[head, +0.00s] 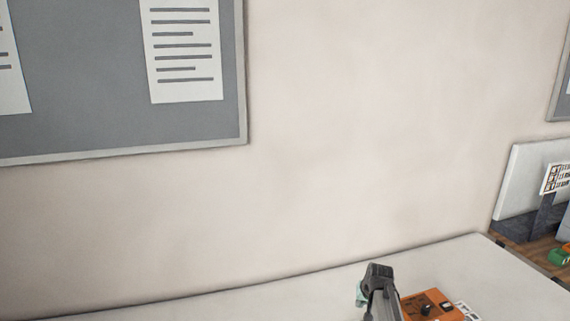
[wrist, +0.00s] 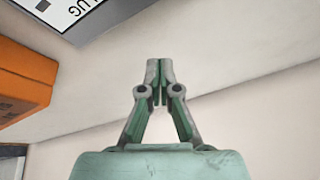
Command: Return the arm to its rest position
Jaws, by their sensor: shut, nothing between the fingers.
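My gripper (wrist: 159,82) shows in the wrist view with its two grey-and-green fingers together at the tips and nothing between them. It is apart from the things around it. In the head view, a dark grey part with a bit of green at the bottom edge looks like part of my arm; the fingertips cannot be made out there. Most of the arm is out of view.
An orange device (head: 430,306) with a dark knob stands on the pale table (head: 505,279), right beside the grey part. In the wrist view an orange box (wrist: 22,88) is at left and a grey labelled thing (wrist: 100,12) above. A wall (head: 350,130) stands behind.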

